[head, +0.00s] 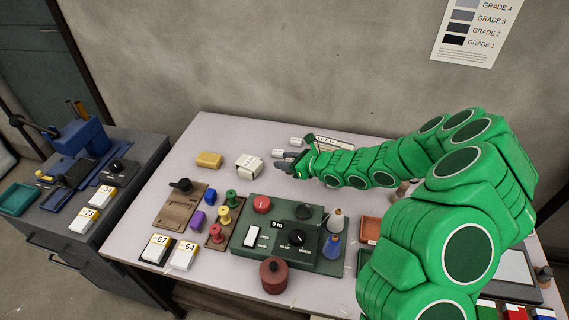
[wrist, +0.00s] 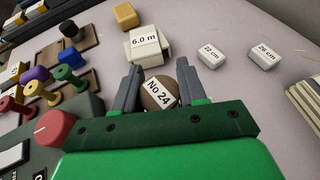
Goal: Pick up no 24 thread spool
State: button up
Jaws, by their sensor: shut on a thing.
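The No 24 thread spool (wrist: 158,94) shows in the wrist view as a brown round top with a white label reading "No 24". It sits between the two grey fingers of my gripper (wrist: 160,88), which is shut on it. Its lower part is hidden by the gripper body. In the head view my gripper (head: 287,162) is low over the far middle of the table, and the spool cannot be made out there. I cannot tell whether the spool touches the table.
A white block marked 6.0 m (wrist: 148,45) stands just beyond the fingers, with a yellow block (head: 209,159) to its left. Small tags 22 cm (wrist: 211,56) and 26 cm (wrist: 264,57) lie right. A green device (head: 293,235) and colored spools (head: 226,215) stand nearer.

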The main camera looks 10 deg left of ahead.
jog(key=s+d+r, duration=0.4)
jog(key=s+r, duration=0.2)
jog(key=s, duration=0.4)
jog(key=shift+d+r, duration=0.3)
jog(key=shift+d, duration=0.1)
